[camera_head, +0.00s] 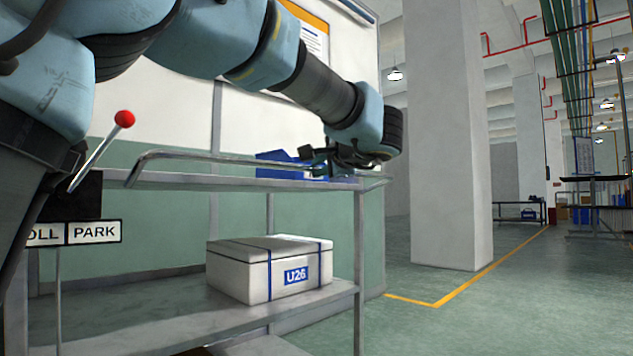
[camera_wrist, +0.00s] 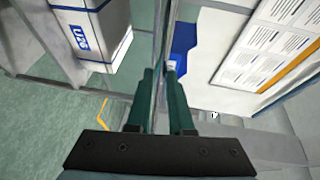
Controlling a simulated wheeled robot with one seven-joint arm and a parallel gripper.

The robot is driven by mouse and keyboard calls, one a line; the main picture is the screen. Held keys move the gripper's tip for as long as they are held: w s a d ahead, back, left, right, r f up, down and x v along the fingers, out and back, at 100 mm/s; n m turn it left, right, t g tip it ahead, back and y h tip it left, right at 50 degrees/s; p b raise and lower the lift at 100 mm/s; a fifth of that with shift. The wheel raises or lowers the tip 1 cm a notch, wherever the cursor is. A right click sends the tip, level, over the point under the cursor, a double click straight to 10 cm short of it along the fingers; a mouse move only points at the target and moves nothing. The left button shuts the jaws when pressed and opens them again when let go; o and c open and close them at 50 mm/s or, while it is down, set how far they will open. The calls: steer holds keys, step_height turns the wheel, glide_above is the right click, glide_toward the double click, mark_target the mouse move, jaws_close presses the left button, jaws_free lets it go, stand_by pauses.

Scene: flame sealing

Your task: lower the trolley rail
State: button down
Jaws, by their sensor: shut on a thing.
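The trolley rail (camera_head: 225,158) is a thin grey metal bar along the top of the trolley (camera_head: 240,183). It is raised a little above the top shelf and bends down at its left end. My gripper (camera_head: 322,164) is at the right part of the rail. In the wrist view, the rail (camera_wrist: 161,40) runs up the picture from between the green fingers of my gripper (camera_wrist: 163,72), which are shut on it. The exact contact is partly hidden by the fingers.
A white box marked U26 (camera_head: 270,269) sits on the lower shelf. A red-knobbed lever (camera_head: 98,151) stands at left above a PARK sign (camera_head: 94,232). A blue object (camera_head: 274,163) is behind the rail. A pillar (camera_head: 448,130) stands at right; the floor beyond is open.

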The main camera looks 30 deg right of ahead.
steer(key=f+b, duration=0.2)
steer(key=b, duration=0.1)
steer(key=shift+s+f, duration=0.2)
steer(key=shift+f, duration=0.1)
stand_by(0.3)
steer(key=c, duration=0.8)
jaws_free()
steer(key=f+p+v, duration=0.1)
steer(key=p+v, duration=0.1)
steer(key=v, duration=0.8)
steer(key=shift+s+r, duration=0.35)
steer(key=shift+s, duration=0.15)
